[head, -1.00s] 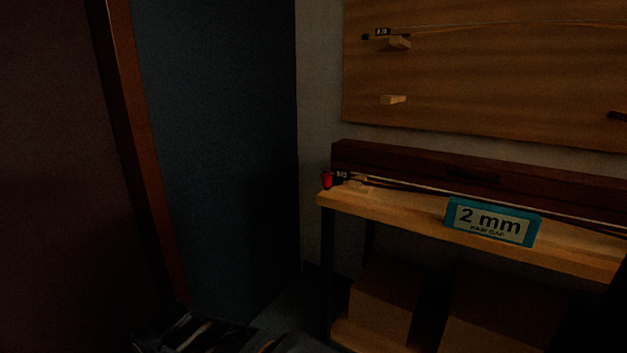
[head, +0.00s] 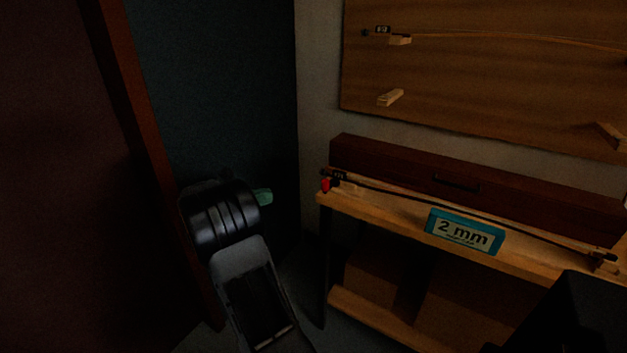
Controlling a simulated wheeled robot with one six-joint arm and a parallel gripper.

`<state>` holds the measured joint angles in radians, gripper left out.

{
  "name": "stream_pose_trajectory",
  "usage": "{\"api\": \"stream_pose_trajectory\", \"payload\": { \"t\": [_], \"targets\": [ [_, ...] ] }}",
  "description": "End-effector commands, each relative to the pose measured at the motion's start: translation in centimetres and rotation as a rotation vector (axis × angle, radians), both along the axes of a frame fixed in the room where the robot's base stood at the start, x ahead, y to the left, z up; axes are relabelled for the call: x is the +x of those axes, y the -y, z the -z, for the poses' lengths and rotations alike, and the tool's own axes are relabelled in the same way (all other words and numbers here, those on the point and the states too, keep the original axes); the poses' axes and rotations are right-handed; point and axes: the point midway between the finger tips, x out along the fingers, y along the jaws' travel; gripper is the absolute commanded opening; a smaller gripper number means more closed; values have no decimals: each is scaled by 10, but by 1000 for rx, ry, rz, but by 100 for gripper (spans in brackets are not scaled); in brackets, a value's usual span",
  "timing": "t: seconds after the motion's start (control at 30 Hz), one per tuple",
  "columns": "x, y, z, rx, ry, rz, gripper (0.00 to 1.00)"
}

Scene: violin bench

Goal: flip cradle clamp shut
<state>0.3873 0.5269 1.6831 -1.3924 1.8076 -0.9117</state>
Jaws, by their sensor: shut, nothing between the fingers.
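A dark violin bow (head: 460,213) lies lengthwise along the wooden bench (head: 395,212). Its left end, with a small black and white tag, rests by a small red part (head: 325,185) at the bench's left end. The red part may belong to the cradle clamp; it is too small and dark to tell whether it is open or shut. The bow's right end rests at a small pale wooden support (head: 604,261). My arm shows at the lower left, away from the bench. I cannot make out my gripper's fingers in the head view.
A blue "2 mm" sign (head: 464,231) stands at the bench front. A long dark case (head: 450,178) lies behind the bow. A wall board (head: 480,75) holds another bow. Boxes (head: 460,312) sit below the bench. A dark block-like shape (head: 575,315) covers the lower right corner.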

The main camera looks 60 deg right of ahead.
Motion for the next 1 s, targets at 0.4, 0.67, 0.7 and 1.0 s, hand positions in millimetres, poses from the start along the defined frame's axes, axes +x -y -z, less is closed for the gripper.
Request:
{"api": "stream_pose_trajectory", "payload": {
  "t": [0.4,0.67,0.7,1.0],
  "targets": [
    [-4,4,1,0,1,0,0],
    [-29,35,2,0,2,3,0],
    [-34,41,2,0,3,3,0],
    [-68,82,2,0,3,3,0]
  ]
}}
